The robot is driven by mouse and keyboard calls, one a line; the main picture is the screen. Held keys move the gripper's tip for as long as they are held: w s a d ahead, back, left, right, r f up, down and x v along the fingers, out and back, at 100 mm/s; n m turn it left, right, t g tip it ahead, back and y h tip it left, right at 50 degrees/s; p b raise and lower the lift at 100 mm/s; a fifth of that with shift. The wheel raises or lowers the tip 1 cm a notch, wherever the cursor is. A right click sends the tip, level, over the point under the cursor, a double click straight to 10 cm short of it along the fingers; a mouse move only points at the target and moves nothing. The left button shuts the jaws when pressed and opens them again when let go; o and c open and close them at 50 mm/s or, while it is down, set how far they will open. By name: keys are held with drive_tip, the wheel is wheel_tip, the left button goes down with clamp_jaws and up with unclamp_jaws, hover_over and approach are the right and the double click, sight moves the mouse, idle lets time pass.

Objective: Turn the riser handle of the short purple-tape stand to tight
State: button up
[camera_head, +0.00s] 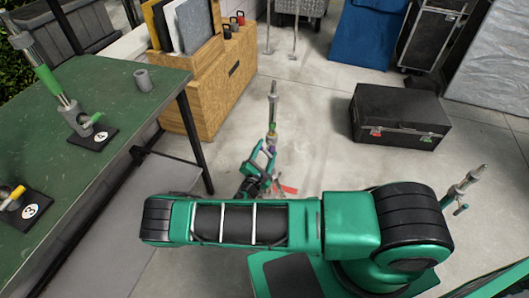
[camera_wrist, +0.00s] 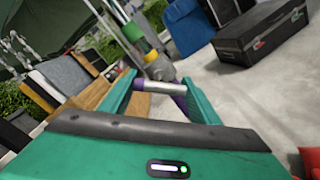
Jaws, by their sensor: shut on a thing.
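The short stand (camera_head: 272,108) stands on the concrete floor beyond my arm, with a small purple band on its post in the head view. In the wrist view its post (camera_wrist: 165,73) is tilted across the picture, with yellow and green bands and purple tape (camera_wrist: 180,102) behind the jaws. A silver riser handle (camera_wrist: 155,87) lies crosswise between my gripper's (camera_wrist: 158,90) green fingers. The gripper is shut on this handle. In the head view my gripper (camera_head: 263,158) is beside the post. The stand's base is mostly hidden; I cannot tell how tight the handle is.
A green table (camera_head: 60,140) at left carries stands marked 4 (camera_head: 93,137) and 3 (camera_head: 20,207) and a grey cup (camera_head: 143,80). A wooden crate (camera_head: 200,100) stands behind. A black case (camera_head: 400,115) and another stand (camera_head: 462,190) are at right. Floor between is clear.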

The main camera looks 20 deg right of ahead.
drive_tip(key=m, duration=0.3)
drive_tip(key=shift+m, duration=0.4)
drive_tip(key=shift+f+m, duration=0.1)
drive_tip(key=shift+m, duration=1.7)
drive_tip(key=shift+d, duration=0.1)
drive_tip(key=o, duration=1)
drive_tip(key=shift+o, duration=0.2)
drive_tip(key=v, duration=1.1)
drive_tip(key=shift+w, duration=0.1)
